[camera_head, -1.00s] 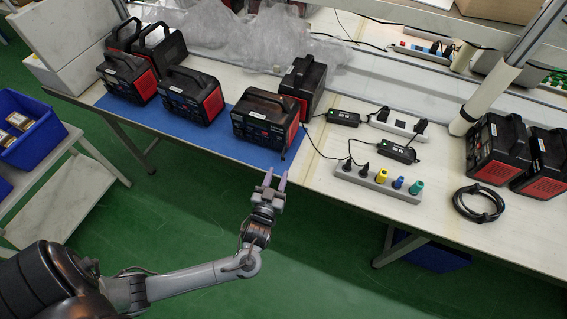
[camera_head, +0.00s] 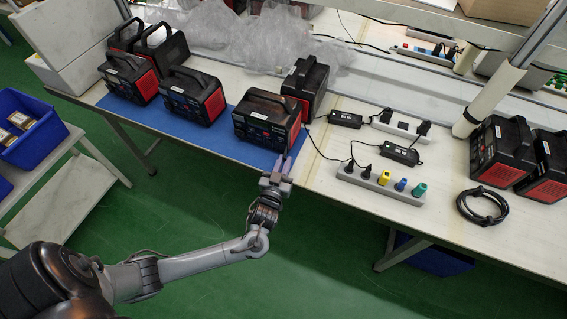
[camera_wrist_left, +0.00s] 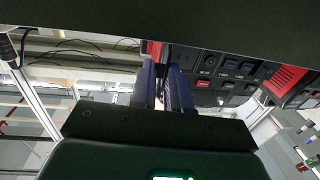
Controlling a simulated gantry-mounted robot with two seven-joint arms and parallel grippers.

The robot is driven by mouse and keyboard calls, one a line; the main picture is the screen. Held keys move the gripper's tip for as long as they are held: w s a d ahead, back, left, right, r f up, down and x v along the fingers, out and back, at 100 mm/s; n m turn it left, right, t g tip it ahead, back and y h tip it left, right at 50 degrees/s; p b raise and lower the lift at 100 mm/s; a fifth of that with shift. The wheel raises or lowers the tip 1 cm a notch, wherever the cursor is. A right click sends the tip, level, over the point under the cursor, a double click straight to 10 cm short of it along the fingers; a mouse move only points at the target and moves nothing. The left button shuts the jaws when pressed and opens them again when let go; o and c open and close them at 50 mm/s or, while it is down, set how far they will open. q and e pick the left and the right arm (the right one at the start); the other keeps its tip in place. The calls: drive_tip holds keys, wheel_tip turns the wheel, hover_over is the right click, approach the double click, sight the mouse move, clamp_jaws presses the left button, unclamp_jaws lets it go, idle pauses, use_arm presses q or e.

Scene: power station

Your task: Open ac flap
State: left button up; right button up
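A black and red power station (camera_head: 268,120) stands near the right end of the blue mat, its front panel facing the table's front edge. In the left wrist view its panel (camera_wrist_left: 226,68) shows several switches, a red button and a plain dark square that may be the AC flap (camera_wrist_left: 187,53). My left gripper (camera_head: 281,163) is at the front edge, just before the panel's lower right part. Its fingers (camera_wrist_left: 163,82) point at the panel with a narrow gap between them and hold nothing visible. Contact cannot be told. My right gripper is not in view.
Another power station (camera_head: 305,85) stands close behind, and several more stand to the left on the blue mat (camera_head: 235,148). A power strip (camera_head: 380,184), adapters and a coiled cable (camera_head: 482,205) lie to the right. Clear plastic wrap (camera_head: 240,40) lies at the back.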

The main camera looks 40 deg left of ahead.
use_arm(q)
clamp_jaws()
drive_tip(key=n+y, duration=0.1)
drive_tip(key=d+n+g+y, duration=0.1)
drive_tip(key=shift+w+y, duration=0.3)
drive_tip(key=shift+w, duration=0.05)
drive_tip(key=shift+w+d+f+n+g+y+b, duration=0.1)
drive_tip(key=shift+w+d+n+g+y+b, duration=0.15)
drive_tip(key=shift+n+g+y+b, duration=0.4)
drive_tip(key=shift+w+d+n+g+y+b, duration=0.3)
drive_tip(key=shift+n+g+y, duration=0.35)
drive_tip(key=shift+g+y, duration=0.3)
drive_tip(key=shift+a, duration=0.15)
drive_tip(key=o, duration=0.6)
unclamp_jaws()
drive_tip(key=shift+c, duration=0.2)
drive_tip(key=shift+s, duration=0.1)
